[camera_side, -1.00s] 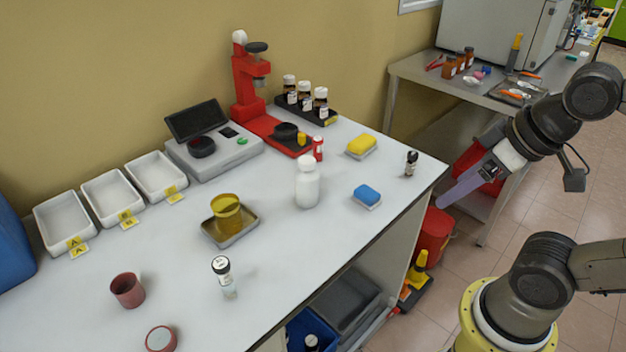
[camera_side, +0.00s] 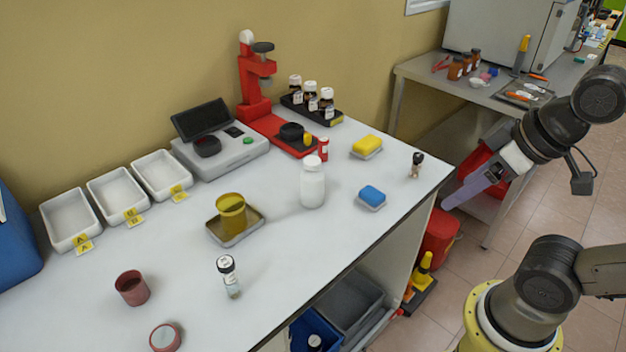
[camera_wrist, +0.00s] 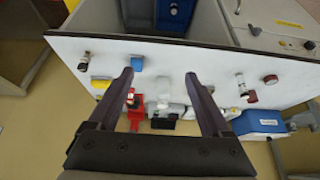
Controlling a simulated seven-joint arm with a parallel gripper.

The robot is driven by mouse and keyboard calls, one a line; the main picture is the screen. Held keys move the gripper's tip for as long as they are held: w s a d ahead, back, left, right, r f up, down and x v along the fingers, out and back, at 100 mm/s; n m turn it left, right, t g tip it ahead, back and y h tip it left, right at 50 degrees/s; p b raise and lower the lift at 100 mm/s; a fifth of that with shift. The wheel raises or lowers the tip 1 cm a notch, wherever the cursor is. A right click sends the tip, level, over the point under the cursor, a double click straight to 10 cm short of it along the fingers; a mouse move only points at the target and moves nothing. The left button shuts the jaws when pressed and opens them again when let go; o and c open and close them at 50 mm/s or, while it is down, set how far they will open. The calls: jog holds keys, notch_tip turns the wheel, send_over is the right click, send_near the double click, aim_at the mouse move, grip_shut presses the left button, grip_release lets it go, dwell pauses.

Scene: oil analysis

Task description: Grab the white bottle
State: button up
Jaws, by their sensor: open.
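The white bottle (camera_side: 312,188) stands upright near the middle of the white bench in the side view, left of the blue sponge and in front of the red stand. My gripper (camera_side: 468,188) is off the right end of the bench, well apart from the bottle. In the wrist view my gripper (camera_wrist: 159,75) shows two dark fingers spread wide with nothing held between them.
A blue sponge (camera_side: 371,196), a yellow sponge (camera_side: 367,145) and a small dark-topped vial (camera_side: 415,166) stand right of the bottle. A yellow cup (camera_side: 231,212) on a tray is left of it. A clear vial (camera_side: 229,279) stands in front. Bare bench surrounds the bottle.

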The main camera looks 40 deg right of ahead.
jog(key=shift+o, duration=1.4)
